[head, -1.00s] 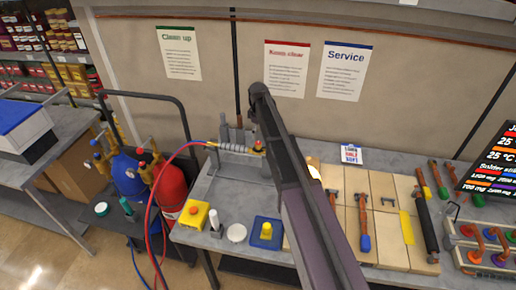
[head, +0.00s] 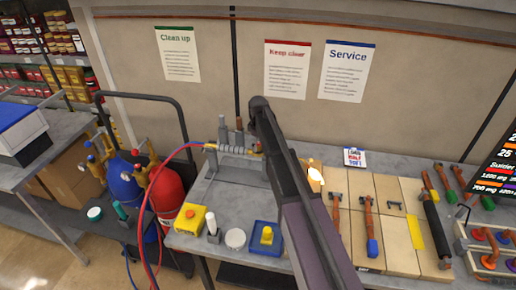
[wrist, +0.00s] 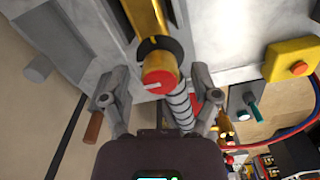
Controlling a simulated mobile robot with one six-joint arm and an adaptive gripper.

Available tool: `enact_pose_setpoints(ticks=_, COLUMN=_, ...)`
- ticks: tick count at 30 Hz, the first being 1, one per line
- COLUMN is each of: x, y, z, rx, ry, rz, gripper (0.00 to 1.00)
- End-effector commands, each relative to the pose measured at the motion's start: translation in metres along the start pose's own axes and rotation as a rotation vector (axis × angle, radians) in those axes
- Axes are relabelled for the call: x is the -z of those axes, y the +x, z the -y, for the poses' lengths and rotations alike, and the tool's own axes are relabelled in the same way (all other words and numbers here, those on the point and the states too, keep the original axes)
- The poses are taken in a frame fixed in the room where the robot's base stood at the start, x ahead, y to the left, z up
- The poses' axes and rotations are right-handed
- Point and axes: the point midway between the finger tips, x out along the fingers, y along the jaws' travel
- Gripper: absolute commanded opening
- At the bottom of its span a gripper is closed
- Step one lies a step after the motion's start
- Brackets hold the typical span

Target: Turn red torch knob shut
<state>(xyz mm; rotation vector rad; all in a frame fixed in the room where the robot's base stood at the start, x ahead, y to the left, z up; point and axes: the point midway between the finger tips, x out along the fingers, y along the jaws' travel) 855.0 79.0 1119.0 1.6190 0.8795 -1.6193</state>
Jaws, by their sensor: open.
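The red torch knob (wrist: 160,82) shows end-on in the wrist view, with a white mark on its round face. It sits at the end of a brass torch body (wrist: 148,18) with a black collar behind it. My gripper (wrist: 157,88) is open, with one finger on each side of the knob. Gaps show between the knob and both fingers, and nothing is held. In the head view my arm hides the gripper and most of the torch.
A ribbed grey tube (wrist: 181,108) runs close beside the knob, near the right finger. Red and blue hoses lead to the gas cylinders (head: 167,189) at left. A yellow button box (head: 190,219) stands on the bench front.

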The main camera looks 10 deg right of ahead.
Motion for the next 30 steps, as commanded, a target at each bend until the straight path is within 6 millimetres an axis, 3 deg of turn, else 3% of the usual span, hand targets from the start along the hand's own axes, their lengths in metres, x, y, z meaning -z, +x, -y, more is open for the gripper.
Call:
enact_pose_setpoints(ticks=12, x=0.0, y=0.0022, z=0.0, rx=0.0, ry=0.0, rz=0.0, gripper=0.79)
enact_pose_setpoints(ticks=20, x=0.0, y=0.0022, z=0.0, rx=0.0, ry=0.0, rz=0.0, gripper=0.01)
enact_pose_setpoints(ticks=30, x=0.0, y=0.0023, z=-0.0001, rx=0.0, ry=0.016, rz=0.0, gripper=0.0)
